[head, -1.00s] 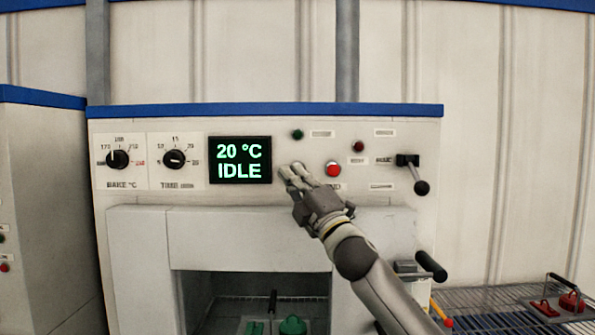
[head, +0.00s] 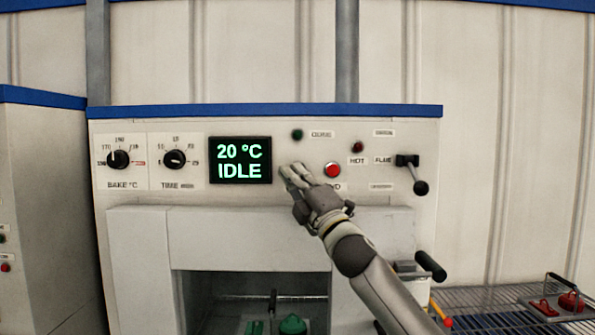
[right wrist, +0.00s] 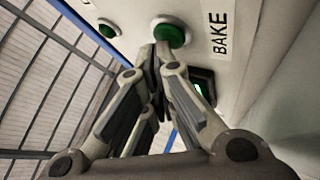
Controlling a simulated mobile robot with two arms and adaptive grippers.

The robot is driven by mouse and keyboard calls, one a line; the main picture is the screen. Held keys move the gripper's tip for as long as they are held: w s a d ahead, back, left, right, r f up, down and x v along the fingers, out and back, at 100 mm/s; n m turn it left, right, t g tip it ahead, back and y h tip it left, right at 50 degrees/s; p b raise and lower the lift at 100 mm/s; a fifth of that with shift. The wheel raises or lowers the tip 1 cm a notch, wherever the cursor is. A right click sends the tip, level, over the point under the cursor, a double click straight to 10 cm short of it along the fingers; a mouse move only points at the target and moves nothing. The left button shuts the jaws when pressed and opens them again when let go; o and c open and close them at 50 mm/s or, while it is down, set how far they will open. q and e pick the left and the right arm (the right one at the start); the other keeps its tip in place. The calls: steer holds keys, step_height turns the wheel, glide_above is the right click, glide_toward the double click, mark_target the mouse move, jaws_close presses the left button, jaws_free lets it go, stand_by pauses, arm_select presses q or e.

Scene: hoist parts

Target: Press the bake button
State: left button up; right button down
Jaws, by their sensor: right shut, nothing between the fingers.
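The green bake button (right wrist: 174,34) sits on the oven's white panel beside its BAKE label (right wrist: 218,35) in the right wrist view. In the head view my fingers hide it. My right gripper (head: 292,173) is shut and empty, its fingertips at the panel just right of the display. In the right wrist view the closed fingertips (right wrist: 154,54) overlap the button's edge; I cannot tell if they touch it. The display (head: 240,160) reads 20 °C IDLE. My left gripper is not in view.
A red button (head: 333,170) is close to the right of my fingers, with a green lamp (head: 298,135) above. Two dials (head: 118,159) are at the left and a black lever (head: 412,174) at the right. A wire rack (head: 490,300) stands at lower right.

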steer(key=shift+w+r, duration=0.1)
stand_by(0.3)
steer(key=shift+w, duration=0.15)
steer(key=shift+f, duration=0.25)
steer(key=shift+s+f, duration=0.2)
steer(key=shift+s, duration=0.4)
steer(key=shift+s+d, duration=0.1)
steer(key=shift+s, duration=0.1)
steer(key=shift+r, duration=0.1)
steer(key=s, duration=0.5)
